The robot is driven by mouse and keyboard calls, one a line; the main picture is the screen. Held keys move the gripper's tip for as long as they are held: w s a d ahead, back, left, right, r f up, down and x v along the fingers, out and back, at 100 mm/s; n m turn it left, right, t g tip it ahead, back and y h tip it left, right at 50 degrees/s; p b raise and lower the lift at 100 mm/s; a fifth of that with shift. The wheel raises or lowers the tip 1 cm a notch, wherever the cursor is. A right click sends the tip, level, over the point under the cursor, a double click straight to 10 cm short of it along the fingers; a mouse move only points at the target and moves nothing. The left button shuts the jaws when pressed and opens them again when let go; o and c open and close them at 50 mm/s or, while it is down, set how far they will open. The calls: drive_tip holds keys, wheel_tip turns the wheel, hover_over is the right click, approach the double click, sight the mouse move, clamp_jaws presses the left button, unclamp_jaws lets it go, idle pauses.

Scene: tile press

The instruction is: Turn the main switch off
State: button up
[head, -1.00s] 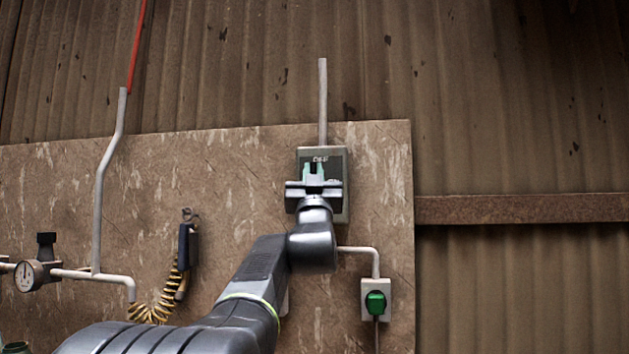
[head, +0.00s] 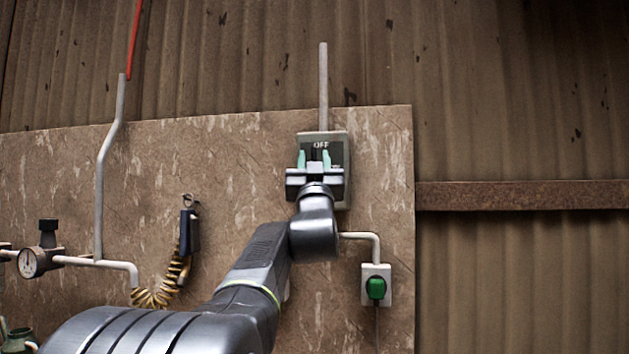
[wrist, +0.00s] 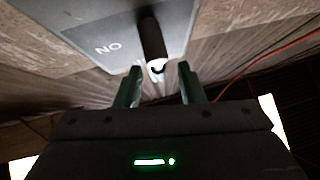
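The main switch is a grey box (head: 341,192) high on the wall board, with a dark face marked OFF at its top. My gripper (head: 313,158) is in front of this face, its two green fingers apart. In the wrist view the fingers (wrist: 160,84) stand open with a gap between them. A dark switch handle (wrist: 151,38) sticks out from the plate, in line with that gap and apparently not clamped. An inverted ON mark (wrist: 107,48) shows beside it. My gripper hides the lower part of the switch face, and I cannot tell the handle's exact setting.
A conduit (head: 323,85) rises above the switch box. Below right is a socket with a green plug (head: 376,288). To the left hang a dark-handled tool (head: 189,232) with a coiled yellow hose (head: 155,297), and a pipe with a gauge (head: 32,263).

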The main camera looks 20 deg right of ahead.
drive_tip(key=b+v, duration=0.2)
drive_tip(key=v, duration=1.1)
drive_tip(key=shift+s, duration=0.1)
drive_tip(key=p+x, duration=0.2)
drive_tip(key=x, duration=1.1)
drive_tip(key=shift+w+d+r, duration=0.1)
drive_tip(key=shift+w+r, duration=0.15)
drive_tip(key=shift+w, duration=0.05)
